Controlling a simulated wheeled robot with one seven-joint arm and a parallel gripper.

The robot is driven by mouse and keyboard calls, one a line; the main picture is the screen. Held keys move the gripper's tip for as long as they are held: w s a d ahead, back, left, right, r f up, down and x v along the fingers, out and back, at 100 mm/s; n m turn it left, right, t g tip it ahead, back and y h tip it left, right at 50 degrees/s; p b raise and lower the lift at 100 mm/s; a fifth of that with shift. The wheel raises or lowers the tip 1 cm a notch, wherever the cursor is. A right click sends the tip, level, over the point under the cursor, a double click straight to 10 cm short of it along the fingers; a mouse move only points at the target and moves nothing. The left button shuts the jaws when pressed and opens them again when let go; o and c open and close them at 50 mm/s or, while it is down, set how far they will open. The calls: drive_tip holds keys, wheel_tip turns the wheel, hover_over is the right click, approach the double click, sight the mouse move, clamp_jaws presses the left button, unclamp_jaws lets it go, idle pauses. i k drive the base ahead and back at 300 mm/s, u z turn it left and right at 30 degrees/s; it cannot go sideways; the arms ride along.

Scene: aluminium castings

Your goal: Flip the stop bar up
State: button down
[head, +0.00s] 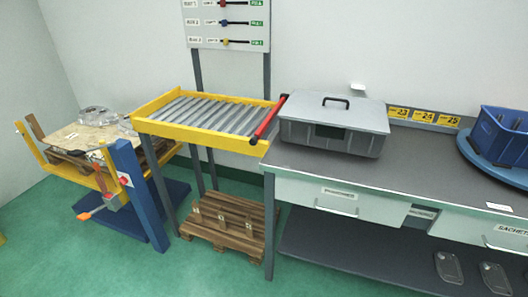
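The stop bar (268,121) is a red bar with dark ends, seen in the head view. It runs across the right end of the yellow-framed roller conveyor (165,127), beside the workbench. Its far end is close to the grey lidded box. I cannot tell its exact height above the rollers. The rollers are bare. My gripper is not in view.
A grey lidded box (340,140) stands on the dark workbench (400,165), right beside the bar. A blue crate (500,137) sits at the far right. A blue-and-yellow lift stand (138,195) is at left, and a wooden pallet (225,240) lies below. Green floor in front is clear.

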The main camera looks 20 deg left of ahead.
sight(253, 141)
drive_tip(key=k, duration=0.5)
drive_tip(key=u, duration=0.55)
drive_tip(key=i, duration=1.4)
drive_tip(key=u, duration=0.1)
